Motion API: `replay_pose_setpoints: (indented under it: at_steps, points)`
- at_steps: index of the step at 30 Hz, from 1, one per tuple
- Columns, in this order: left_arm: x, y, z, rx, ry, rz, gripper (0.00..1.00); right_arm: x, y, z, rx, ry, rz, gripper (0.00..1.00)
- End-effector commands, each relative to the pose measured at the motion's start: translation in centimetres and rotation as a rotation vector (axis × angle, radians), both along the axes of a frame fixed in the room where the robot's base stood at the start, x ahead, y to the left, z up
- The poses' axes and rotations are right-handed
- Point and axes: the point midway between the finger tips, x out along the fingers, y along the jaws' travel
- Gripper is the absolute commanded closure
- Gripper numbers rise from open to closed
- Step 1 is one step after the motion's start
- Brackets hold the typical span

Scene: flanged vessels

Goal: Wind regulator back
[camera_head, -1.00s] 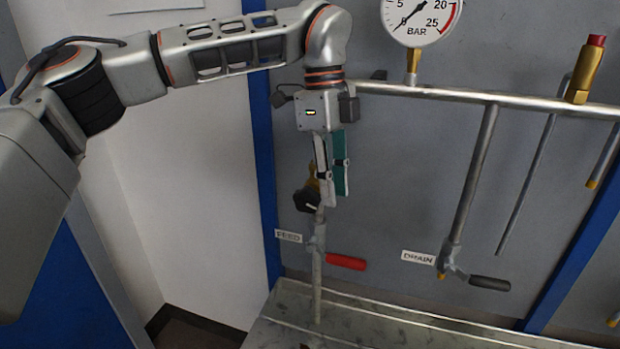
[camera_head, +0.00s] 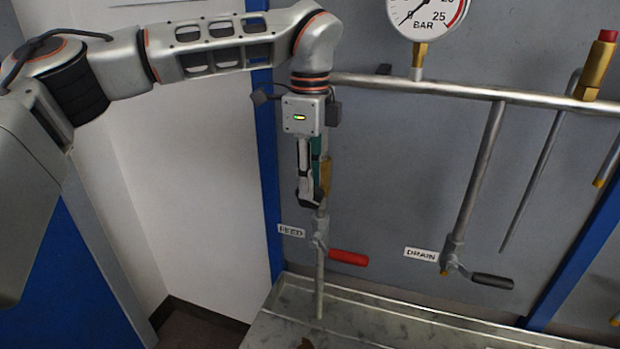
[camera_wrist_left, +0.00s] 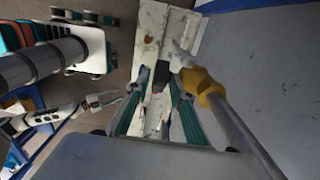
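The regulator is a brass body on the feed pipe, seen in the left wrist view (camera_wrist_left: 203,86) and as a sliver behind my fingers in the head view (camera_head: 326,176). A dark knob (camera_wrist_left: 160,78) shows between my fingertips in the wrist view. My left gripper (camera_head: 308,198) points down in front of the feed pipe and hides the knob in the head view. Its fingers (camera_wrist_left: 158,88) stand apart on either side of the knob; I see no clear contact. A small pale shape low at left in the wrist view may be my right gripper; its fingers are unclear.
Below is the FEED valve with a red handle (camera_head: 348,258). The DRAIN valve with a black handle (camera_head: 492,281) is to the right. A pressure gauge (camera_head: 427,14) stands on the horizontal pipe (camera_head: 455,92). A metal tray (camera_head: 400,318) lies below; the panel between the pipes is bare.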

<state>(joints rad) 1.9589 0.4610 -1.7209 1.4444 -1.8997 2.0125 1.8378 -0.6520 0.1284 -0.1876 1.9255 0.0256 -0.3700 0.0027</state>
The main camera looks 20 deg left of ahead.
Motion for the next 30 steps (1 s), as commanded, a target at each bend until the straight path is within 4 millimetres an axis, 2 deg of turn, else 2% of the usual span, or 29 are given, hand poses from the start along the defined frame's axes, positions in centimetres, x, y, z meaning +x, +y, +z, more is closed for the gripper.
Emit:
replay_pose_setpoints:
  at_steps: [7,8,10,11,23,30]
  points:
    - [0.0,0.0,-0.1,0.000,0.000,0.000,0.77,-0.1,0.0,-0.1,0.000,0.003,-0.001,0.67]
    - [0.0,0.0,-0.1,-0.001,0.000,0.000,0.80,-0.1,0.0,-0.1,0.000,0.003,-0.001,0.67]
    - [0.0,0.0,-0.1,0.000,0.000,0.000,0.98,-0.1,0.0,-0.1,0.000,0.002,-0.002,0.67]
    - [0.0,0.0,-0.1,0.000,0.000,0.000,1.00,0.0,0.0,-0.1,0.000,0.002,-0.002,0.67]
    - [0.0,0.2,-0.3,-0.045,0.001,0.002,1.00,0.4,0.3,0.0,0.008,-0.015,0.000,0.67]
    - [0.1,0.9,-0.7,-0.189,0.006,0.004,1.00,0.8,2.0,-0.8,0.031,-0.043,0.025,0.67]
